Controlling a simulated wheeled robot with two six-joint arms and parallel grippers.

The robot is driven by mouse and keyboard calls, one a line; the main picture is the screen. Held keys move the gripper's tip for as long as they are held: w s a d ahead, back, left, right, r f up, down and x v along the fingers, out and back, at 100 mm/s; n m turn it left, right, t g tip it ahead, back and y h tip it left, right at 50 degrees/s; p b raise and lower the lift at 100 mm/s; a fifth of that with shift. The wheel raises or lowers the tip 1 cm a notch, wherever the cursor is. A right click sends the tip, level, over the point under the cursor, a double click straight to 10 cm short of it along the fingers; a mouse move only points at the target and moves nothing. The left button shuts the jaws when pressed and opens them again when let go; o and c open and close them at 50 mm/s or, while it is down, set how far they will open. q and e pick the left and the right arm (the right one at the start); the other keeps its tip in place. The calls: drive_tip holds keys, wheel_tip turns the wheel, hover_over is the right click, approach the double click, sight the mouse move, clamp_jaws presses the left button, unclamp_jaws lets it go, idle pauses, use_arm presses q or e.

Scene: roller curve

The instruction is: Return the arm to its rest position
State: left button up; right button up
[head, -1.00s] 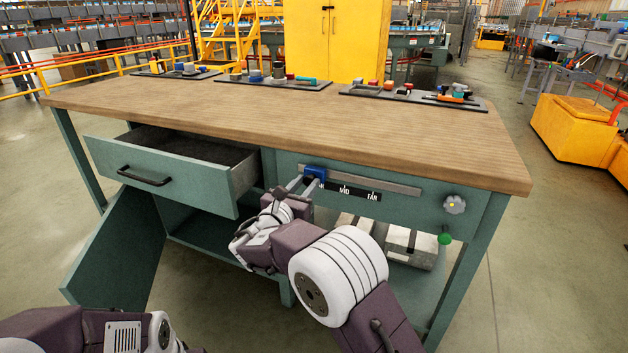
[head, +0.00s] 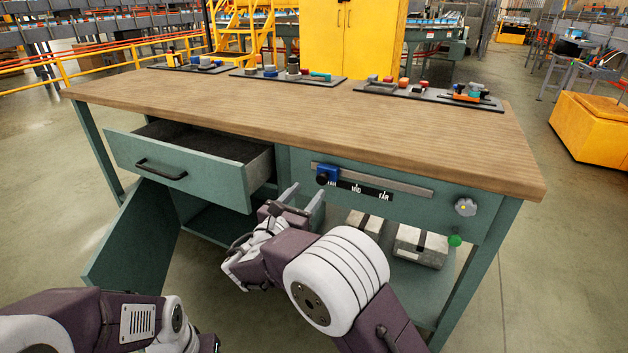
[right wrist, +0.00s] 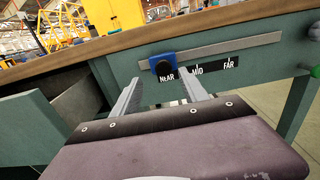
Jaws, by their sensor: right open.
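My right gripper (head: 306,196) is open and empty, a little in front of the workbench. In the right wrist view its two fingers (right wrist: 163,92) stand apart with nothing between them. Beyond them the blue slider block (right wrist: 164,60) sits at the left end of a grey rail, by the NEAR mark. The slider also shows in the head view (head: 326,173), apart from the fingertips. My left arm shows at the lower left of the head view; its gripper is not visible.
The workbench top (head: 300,115) holds several trays of parts at the back. An open drawer (head: 185,165) juts out at left, above an open cabinet door (head: 130,240). A knob (head: 465,207) and a green button (head: 455,240) sit at right.

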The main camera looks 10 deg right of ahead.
drive_tip(key=v, duration=0.3)
drive_tip(key=shift+s, duration=0.1)
